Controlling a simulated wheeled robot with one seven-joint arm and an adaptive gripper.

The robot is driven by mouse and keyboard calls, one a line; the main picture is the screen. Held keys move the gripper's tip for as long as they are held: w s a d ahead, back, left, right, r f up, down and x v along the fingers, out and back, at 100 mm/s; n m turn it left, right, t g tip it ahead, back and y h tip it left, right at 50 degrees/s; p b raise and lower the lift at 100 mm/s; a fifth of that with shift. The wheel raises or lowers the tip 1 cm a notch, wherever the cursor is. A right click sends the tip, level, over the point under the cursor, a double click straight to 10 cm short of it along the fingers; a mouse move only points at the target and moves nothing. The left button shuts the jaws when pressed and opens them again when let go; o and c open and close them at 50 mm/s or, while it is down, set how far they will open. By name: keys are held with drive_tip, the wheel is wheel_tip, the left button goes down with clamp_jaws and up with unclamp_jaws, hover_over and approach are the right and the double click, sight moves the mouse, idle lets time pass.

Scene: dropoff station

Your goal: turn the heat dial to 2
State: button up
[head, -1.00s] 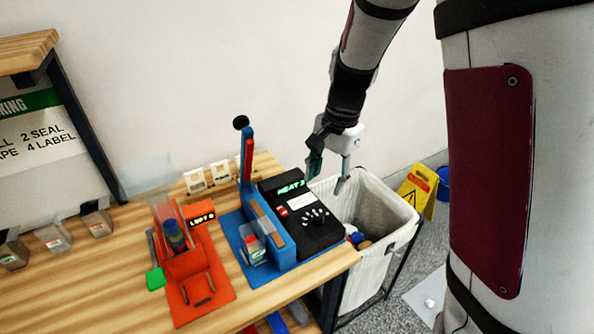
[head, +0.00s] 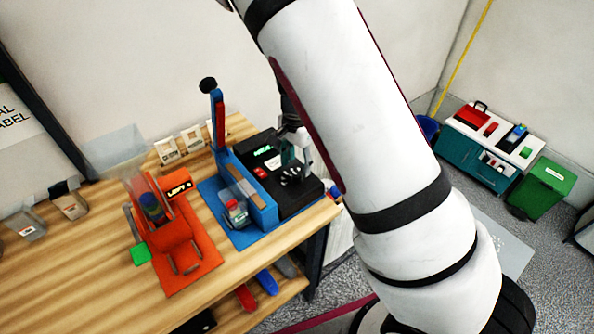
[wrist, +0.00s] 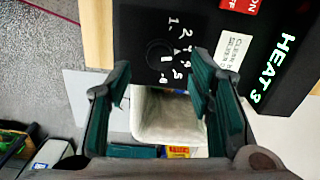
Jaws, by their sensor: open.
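The black heat unit (head: 308,195) stands at the right end of the blue sealing machine (head: 262,209). Its green display (wrist: 270,70) reads HEAT 3 in the wrist view. In the head view the dial (head: 291,177) is partly covered by my gripper (head: 303,158). My gripper (wrist: 160,78) is open and empty, its two green-padded fingers apart just short of the dial. I cannot tell whether they touch the unit.
A red switch (wrist: 238,7) and a white label (wrist: 232,50) are beside the dial. An orange machine (head: 180,240) stands to the left on the wooden table (head: 90,270). A lined bin (wrist: 170,118) is below the table's end.

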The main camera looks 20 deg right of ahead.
sight(297, 174)
drive_tip(key=shift+f, duration=1.95)
drive_tip(key=shift+c, duration=0.3)
clamp_jaws()
